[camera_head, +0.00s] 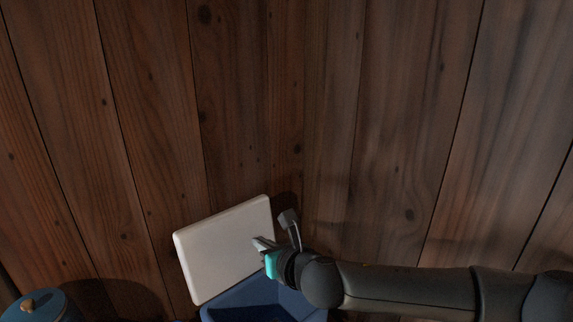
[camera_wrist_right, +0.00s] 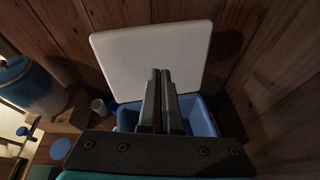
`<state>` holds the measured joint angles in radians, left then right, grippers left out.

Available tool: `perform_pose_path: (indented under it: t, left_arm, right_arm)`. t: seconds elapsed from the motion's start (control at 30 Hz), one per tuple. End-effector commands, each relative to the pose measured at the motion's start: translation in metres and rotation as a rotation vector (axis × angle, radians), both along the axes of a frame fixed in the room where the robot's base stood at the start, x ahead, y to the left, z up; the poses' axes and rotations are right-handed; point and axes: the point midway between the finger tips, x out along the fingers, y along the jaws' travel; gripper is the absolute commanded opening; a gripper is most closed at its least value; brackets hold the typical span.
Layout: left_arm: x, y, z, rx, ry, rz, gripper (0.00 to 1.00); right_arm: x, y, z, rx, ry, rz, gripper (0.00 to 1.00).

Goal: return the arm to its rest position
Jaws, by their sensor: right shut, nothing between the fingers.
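My right arm (camera_head: 400,290) reaches in from the right. My right gripper (camera_head: 259,242) is in front of the white lid and above the blue box (camera_head: 240,300). In the wrist view my right gripper (camera_wrist_right: 160,78) has its two fingers together with nothing between them. The white lid (camera_head: 222,250) stands open and tilted at the back of the box, and it also shows in the wrist view (camera_wrist_right: 130,50). The blue box (camera_wrist_right: 205,115) is partly hidden by the gripper. I cannot tell whether the fingers touch the lid. My left gripper is not in view.
A wooden plank wall (camera_head: 330,110) rises behind the lid. A blue round container with a knob (camera_head: 45,308) is at the bottom left; it also shows in the wrist view (camera_wrist_right: 30,90). A small whitish cup (camera_wrist_right: 99,107) stands left of the box.

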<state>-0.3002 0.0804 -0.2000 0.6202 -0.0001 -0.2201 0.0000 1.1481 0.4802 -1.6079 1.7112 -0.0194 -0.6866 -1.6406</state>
Motion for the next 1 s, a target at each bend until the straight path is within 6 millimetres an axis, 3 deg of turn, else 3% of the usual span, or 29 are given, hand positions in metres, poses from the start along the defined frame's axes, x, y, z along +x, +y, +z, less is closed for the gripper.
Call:
perform_pose_path:
  t: [0.2,0.47,0.77,1.0]
  left_arm:
    - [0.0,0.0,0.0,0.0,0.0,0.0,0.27]
    - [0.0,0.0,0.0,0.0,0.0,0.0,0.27]
    - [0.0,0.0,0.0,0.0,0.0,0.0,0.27]
    - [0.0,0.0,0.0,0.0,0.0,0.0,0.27]
  right_arm:
    - [-0.051,0.031,-0.016,0.362,0.286,-0.155,0.0]
    - [-0.094,0.029,-0.025,0.814,0.65,-0.46,0.0]
    - [-0.134,-0.022,-0.054,1.294,1.001,-0.947,0.0]
    - [-0.181,-0.091,-0.095,1.639,1.151,-1.45,0.0]
